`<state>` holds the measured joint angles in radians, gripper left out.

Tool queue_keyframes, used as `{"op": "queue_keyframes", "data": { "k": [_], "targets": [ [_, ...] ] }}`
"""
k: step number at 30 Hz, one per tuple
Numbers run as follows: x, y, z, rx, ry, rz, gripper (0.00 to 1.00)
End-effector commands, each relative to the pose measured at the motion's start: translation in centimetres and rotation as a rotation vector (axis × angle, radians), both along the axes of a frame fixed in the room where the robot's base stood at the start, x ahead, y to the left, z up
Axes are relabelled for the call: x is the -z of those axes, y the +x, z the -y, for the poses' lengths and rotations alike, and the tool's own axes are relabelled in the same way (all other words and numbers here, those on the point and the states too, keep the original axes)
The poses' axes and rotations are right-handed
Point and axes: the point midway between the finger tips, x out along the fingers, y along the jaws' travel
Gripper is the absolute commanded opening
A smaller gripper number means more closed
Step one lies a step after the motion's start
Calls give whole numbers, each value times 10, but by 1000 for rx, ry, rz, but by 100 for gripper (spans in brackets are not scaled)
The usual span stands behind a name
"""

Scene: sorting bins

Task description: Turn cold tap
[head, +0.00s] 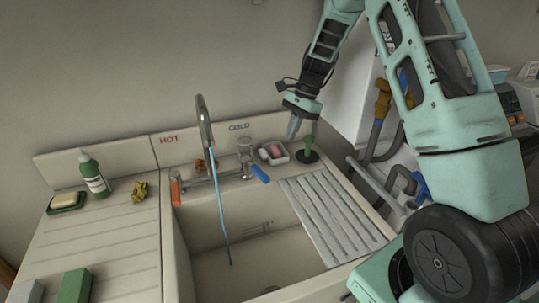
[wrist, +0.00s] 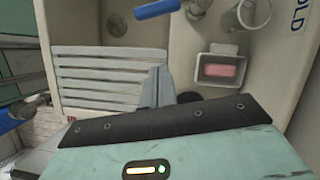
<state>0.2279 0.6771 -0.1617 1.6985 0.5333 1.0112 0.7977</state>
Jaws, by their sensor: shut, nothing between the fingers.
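The tap's tall curved spout (head: 203,122) rises behind the sink, and a thin blue stream like running water (head: 219,215) falls from it into the basin. The cold tap's blue lever (head: 260,173) sticks out to the right of the spout, below the COLD label (head: 239,127). The lever also shows at the top edge of the wrist view (wrist: 157,9). An orange-red lever (head: 175,192) is on the left, on the HOT side. My gripper (head: 293,127) points down, shut and empty, above and to the right of the blue lever and apart from it. Its fingers show in the wrist view (wrist: 157,87).
A glass (head: 245,149) stands behind the blue lever. A slatted white rack (head: 335,222) covers the sink's right side. A green bottle (head: 93,173) stands far left.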

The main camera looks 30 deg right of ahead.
Motion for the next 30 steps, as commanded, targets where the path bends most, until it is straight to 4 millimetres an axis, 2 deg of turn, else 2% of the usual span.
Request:
{"op": "queue_keyframes", "data": {
  "k": [5, 18, 24, 30],
  "targets": [
    [15, 0, -5, 7, 3, -5, 0],
    [93, -4, -40, 1, 2, -5, 0],
    [89, -5, -67, 1, 1, -1, 0],
    [91, -5, -77, 2, 0, 0, 0]
  ]
}}
